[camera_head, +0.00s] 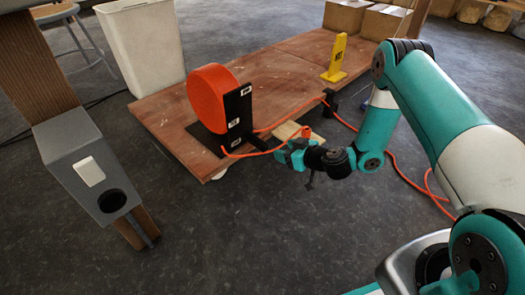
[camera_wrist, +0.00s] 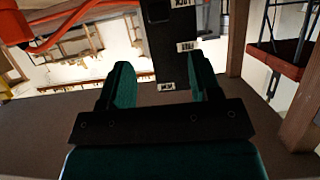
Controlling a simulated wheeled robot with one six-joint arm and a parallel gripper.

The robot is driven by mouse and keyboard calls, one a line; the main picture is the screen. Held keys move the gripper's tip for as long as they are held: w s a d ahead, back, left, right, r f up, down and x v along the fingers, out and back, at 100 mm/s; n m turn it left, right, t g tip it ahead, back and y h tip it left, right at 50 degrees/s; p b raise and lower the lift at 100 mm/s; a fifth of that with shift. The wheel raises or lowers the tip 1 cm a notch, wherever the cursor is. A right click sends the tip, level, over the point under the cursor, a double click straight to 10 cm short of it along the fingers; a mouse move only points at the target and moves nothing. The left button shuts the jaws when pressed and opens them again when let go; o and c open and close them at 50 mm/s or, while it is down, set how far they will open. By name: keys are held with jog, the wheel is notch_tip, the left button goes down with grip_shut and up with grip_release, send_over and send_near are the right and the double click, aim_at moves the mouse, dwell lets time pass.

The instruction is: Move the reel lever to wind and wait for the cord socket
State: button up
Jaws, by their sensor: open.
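The orange cord reel (camera_head: 208,97) stands on the low wooden platform, beside an upright black plate (camera_head: 236,122) with white labels. The plate also shows in the wrist view (camera_wrist: 168,50), beyond my fingertips, with its top cut off by the frame. I cannot clearly make out the lever on it. My gripper (camera_head: 287,157) is at the platform's near edge, right of the plate. In the wrist view its two fingers (camera_wrist: 161,65) are apart with nothing held between them. Orange cord (camera_head: 275,127) runs from the reel across the platform. A small orange end piece (camera_head: 306,131), perhaps the cord socket, appears just behind my gripper.
The wooden platform (camera_head: 290,62) carries a yellow stand (camera_head: 338,60) and a small black block (camera_head: 330,98). A grey box on a wooden post (camera_head: 88,170) stands at left, with a white bin (camera_head: 143,45) behind. Cord loops on the floor at right. The front floor is clear.

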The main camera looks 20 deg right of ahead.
aim_at(264, 145)
jog(key=b+x, duration=0.4)
jog(key=x, duration=0.6)
jog(key=shift+a+f+b, duration=0.1)
jog(key=shift+f+b, duration=0.2)
jog(key=shift+w+a, duration=0.25)
jog(key=shift+w, duration=0.3)
